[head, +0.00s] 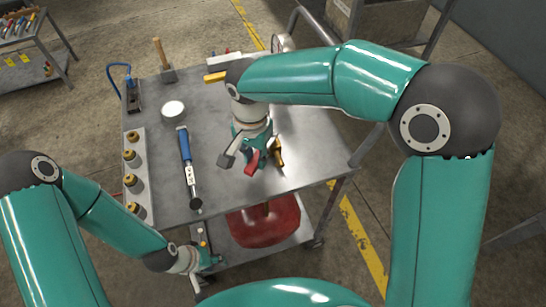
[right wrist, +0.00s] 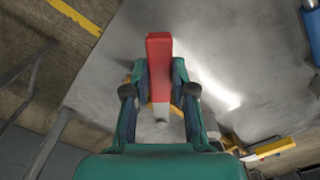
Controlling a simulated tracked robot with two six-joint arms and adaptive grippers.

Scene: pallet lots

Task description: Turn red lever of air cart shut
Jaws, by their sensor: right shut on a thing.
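The red lever (head: 252,162) is a short bar near the right front of the metal cart's top (head: 225,185). A brass fitting (head: 279,158) shows just right of it. My right gripper (head: 246,152) reaches down over the cart and is shut on the lever. In the right wrist view the lever (right wrist: 159,48) stands between the two fingers of the right gripper (right wrist: 160,75), its red end sticking out past them. The valve body is mostly hidden. My left gripper (head: 208,263) hangs low by the cart's front; its opening is too small to judge.
On the cart top lie a blue-handled torque wrench (head: 185,147), a white round dish (head: 173,108), a mallet (head: 163,60) and a holder with several brass fittings (head: 141,170). A red tank (head: 262,226) sits on the lower shelf. Another tool cart (head: 30,40) stands far left.

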